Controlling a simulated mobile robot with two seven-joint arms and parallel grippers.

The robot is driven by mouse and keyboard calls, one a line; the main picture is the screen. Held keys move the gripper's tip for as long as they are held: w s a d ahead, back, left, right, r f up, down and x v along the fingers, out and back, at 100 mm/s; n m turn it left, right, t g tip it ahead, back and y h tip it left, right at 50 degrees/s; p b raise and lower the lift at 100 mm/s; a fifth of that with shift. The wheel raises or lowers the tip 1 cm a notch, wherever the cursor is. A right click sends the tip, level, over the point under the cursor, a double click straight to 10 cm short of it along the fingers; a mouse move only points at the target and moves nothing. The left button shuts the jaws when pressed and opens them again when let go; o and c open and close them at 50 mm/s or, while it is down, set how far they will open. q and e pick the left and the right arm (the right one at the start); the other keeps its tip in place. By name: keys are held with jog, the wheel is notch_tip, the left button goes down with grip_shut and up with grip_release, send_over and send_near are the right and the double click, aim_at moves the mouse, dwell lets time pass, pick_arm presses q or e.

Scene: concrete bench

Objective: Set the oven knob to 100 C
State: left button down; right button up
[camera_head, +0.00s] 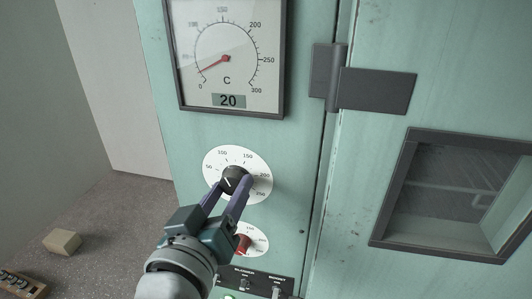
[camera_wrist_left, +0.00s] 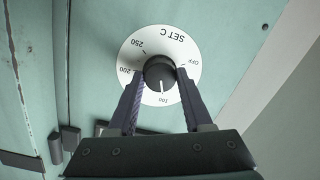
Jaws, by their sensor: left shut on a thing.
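The black oven knob (camera_head: 235,179) sits on a round white dial (camera_head: 214,188) marked in degrees on the green oven front. My left gripper (camera_wrist_left: 160,73) is shut on the knob, one finger on each side. In the wrist view the dial appears upside down. The knob's white line points down there, toward a label that seems to read 100. In the head view the line points to the upper left. The temperature gauge (camera_head: 226,58) above shows 20 on its display. Its red needle is near the low end. My right gripper is not in view.
A red knob (camera_head: 243,242) on a second white dial is just below, partly behind my left gripper. A switch panel (camera_head: 252,278) is lower. The oven door with a dark window (camera_head: 455,190) is at the right. A tan block (camera_head: 62,241) lies at the left.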

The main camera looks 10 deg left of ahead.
pick_arm(q)
jog(key=shift+c, duration=1.6)
grip_release()
jog(key=s+b, duration=0.1)
jog(key=s, duration=0.9)
jog(key=shift+r, duration=0.45)
